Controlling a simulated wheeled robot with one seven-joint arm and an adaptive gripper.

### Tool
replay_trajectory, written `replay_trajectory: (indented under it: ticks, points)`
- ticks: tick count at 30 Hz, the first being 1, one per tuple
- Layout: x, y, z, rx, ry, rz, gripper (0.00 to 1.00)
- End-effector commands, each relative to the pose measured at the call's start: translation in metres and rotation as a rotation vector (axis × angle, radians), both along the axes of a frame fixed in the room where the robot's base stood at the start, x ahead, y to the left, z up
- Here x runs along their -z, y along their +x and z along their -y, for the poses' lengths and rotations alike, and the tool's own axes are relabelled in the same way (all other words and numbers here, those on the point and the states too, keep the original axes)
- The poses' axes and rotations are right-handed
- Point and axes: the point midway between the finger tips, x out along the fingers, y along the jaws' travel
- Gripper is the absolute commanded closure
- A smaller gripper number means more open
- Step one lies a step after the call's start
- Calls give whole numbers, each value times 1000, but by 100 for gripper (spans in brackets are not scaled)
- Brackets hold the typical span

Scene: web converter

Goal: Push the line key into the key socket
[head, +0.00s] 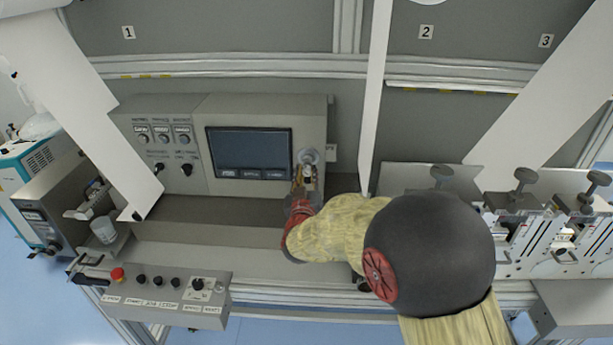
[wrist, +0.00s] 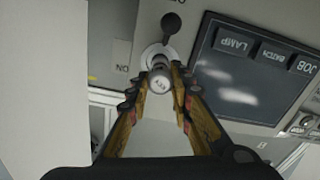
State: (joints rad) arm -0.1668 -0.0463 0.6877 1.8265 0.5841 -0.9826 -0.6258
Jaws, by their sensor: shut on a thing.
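The line key (wrist: 161,82) is a grey cylinder with "KEY" on its round end, seen end-on in the wrist view. My gripper (wrist: 163,76) is shut on it, with a finger on each side. The key socket (wrist: 154,51) is a pale round ring on the grey panel, just behind the key. The key lines up closely with the ring, but how far it is in, if at all, I cannot tell. In the head view my gripper (head: 305,181) is at the panel, right of the screen, below the round socket (head: 308,156).
A dark screen (head: 249,153) with labelled buttons is left of the socket in the head view. A white upright sheet (head: 375,100) stands right of my gripper. A control box with a red button (head: 117,274) is at the lower left.

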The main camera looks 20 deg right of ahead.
Motion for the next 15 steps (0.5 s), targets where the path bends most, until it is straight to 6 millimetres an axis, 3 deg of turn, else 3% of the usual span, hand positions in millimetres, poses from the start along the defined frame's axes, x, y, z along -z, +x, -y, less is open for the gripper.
replay_trajectory:
  ticks: [15]
  points:
    - [1,6,2,0,-1,-1,100]
